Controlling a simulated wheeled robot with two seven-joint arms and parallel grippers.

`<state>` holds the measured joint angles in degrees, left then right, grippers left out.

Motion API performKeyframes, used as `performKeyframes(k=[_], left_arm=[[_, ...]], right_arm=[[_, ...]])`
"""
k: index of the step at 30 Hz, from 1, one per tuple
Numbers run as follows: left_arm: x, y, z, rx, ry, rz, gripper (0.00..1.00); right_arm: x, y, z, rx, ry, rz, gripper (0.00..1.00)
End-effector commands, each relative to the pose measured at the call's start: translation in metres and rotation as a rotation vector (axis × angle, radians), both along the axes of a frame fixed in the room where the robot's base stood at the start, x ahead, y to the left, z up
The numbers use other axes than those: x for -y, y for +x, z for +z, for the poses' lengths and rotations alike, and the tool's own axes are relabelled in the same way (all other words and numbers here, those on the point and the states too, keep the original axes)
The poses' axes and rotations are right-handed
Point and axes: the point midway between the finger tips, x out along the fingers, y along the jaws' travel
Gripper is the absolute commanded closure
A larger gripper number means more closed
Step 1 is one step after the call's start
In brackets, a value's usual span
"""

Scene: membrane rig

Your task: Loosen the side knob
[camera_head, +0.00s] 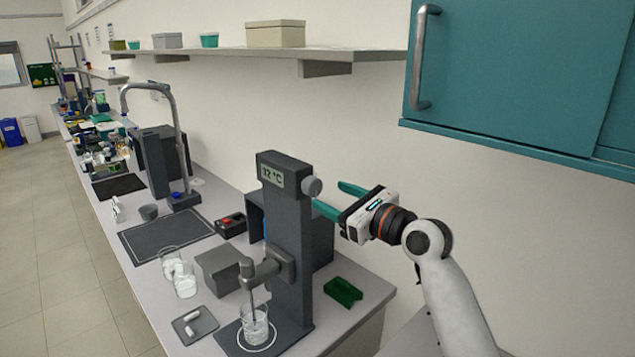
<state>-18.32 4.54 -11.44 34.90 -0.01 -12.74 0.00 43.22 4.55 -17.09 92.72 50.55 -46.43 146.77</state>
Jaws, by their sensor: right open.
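A dark grey upright rig (292,245) stands near the front end of the bench, with a display (273,176) reading about 12 °C. A round grey side knob (311,187) sits on the right side of its head. My right gripper (328,196) comes in from the right at about knob height. Its teal fingers are open, with the tips just right of the knob and nothing visible between them. Whether a fingertip touches the knob I cannot tell. My left gripper is out of view.
A glass beaker (254,328) stands on the rig's base below a grey arm (268,268). A green tray (343,292) lies right of the rig. A teal cabinet (510,75) and a shelf (260,55) hang above. A grey box (220,268) and beakers stand left.

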Motion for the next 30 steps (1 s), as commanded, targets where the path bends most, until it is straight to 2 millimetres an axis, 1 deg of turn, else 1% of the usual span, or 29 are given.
performKeyframes(k=[1, 3, 6, 9, 14, 18, 22, 23, 30], left_arm=[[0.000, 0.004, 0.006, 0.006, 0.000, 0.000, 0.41], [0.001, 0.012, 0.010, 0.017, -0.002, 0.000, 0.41], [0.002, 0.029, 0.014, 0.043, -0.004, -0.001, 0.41], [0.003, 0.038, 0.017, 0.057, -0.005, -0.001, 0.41], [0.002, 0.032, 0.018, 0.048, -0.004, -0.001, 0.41], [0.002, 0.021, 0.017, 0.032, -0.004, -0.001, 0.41], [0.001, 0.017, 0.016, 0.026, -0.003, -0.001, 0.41], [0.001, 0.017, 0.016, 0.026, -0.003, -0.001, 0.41], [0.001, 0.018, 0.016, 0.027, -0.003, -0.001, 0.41]], right_arm=[[-0.008, 0.007, 0.004, -0.002, 0.001, 0.002, 0.41], [-0.016, 0.016, 0.003, -0.002, 0.001, 0.001, 0.41], [-0.026, 0.026, 0.002, -0.002, 0.002, 0.002, 0.41], [-0.033, 0.033, 0.002, 0.000, 0.000, 0.001, 0.41], [-0.038, 0.038, 0.001, 0.000, 0.001, 0.000, 0.41], [-0.039, 0.039, 0.000, 0.000, 0.001, 0.000, 0.41], [-0.039, 0.039, 0.000, 0.000, 0.001, 0.000, 0.41], [-0.039, 0.039, 0.000, 0.000, 0.001, 0.000, 0.42], [-0.039, 0.039, 0.000, 0.000, 0.001, 0.000, 0.82]])
